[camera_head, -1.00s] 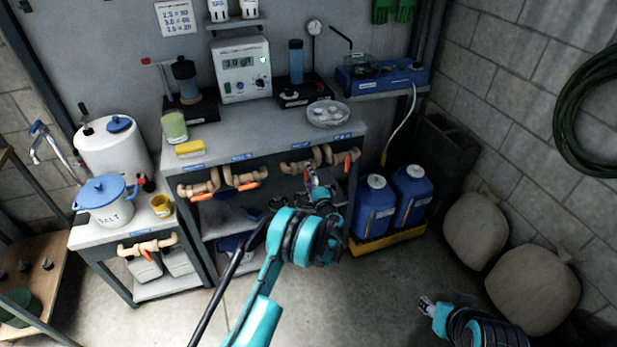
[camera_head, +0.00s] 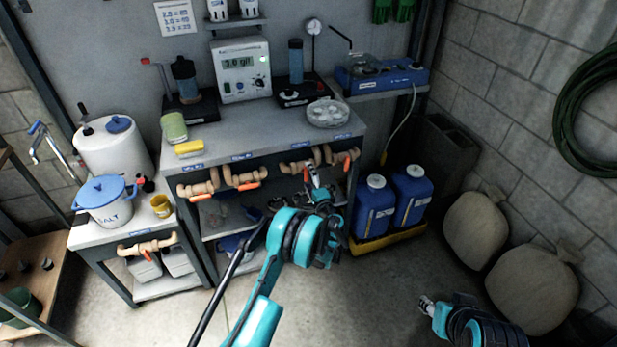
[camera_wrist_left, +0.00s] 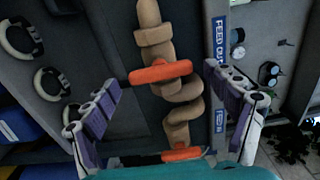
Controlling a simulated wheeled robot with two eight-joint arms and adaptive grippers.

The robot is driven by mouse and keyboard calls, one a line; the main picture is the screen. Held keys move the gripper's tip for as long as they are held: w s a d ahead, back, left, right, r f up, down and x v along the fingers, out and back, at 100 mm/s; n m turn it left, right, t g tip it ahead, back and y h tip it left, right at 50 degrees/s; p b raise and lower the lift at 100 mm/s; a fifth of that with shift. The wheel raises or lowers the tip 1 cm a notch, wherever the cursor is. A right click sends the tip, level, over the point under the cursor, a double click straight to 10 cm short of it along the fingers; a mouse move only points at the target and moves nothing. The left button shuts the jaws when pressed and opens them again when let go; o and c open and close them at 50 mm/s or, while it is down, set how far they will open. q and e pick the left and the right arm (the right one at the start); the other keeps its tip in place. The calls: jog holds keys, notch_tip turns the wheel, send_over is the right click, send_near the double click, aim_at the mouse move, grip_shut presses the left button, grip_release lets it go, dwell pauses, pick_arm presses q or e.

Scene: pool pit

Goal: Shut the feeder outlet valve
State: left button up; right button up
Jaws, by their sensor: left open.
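Tan pipe valves with orange handles run along the bench's front edge in the head view. My left gripper (camera_head: 313,175) is at the right-hand pair. In the left wrist view, the open left gripper (camera_wrist_left: 165,95) has its purple-padded fingers on either side of a tan valve (camera_wrist_left: 152,35) with an orange handle (camera_wrist_left: 160,72). The handle lies crosswise to the pipe, with a visible gap to both fingers. A blue label reading "FEED OU…" (camera_wrist_left: 220,42) is beside it. A second orange handle (camera_wrist_left: 182,154) shows lower down, partly hidden. My right gripper (camera_head: 427,304) is low at right, away from the valves.
Other valves (camera_head: 198,189) sit left along the bench (camera_head: 270,138). Blue jugs (camera_head: 374,208) stand in a yellow tray (camera_head: 372,246) just right of my left gripper. Sacks (camera_head: 532,288) are at the right. The front floor is largely clear.

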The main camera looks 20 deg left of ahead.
pick_arm(q)
jog(key=v, duration=1.1)
jog(key=shift+s+d, duration=0.2)
jog(key=s+a+r+n+g+h, duration=0.25)
jog(key=s+r, duration=0.25)
jog(key=r, duration=0.3)
jog(key=s+a+r+n+g+h, duration=0.1)
jog(key=s+a+r+n+g, duration=0.3)
jog(key=r, duration=0.3)
jog(key=s+d+n+h, duration=0.2)
jog(key=s+h, duration=0.1)
jog(key=s, duration=1.1)
jog(key=s+d+r+n+g+h, duration=0.1)
jog(key=s+d+n+h, duration=0.2)
jog(key=s, duration=1.1)
jog(key=shift+s, duration=0.35)
jog(key=shift+d+h, duration=0.1)
jog(key=shift+h, duration=0.15)
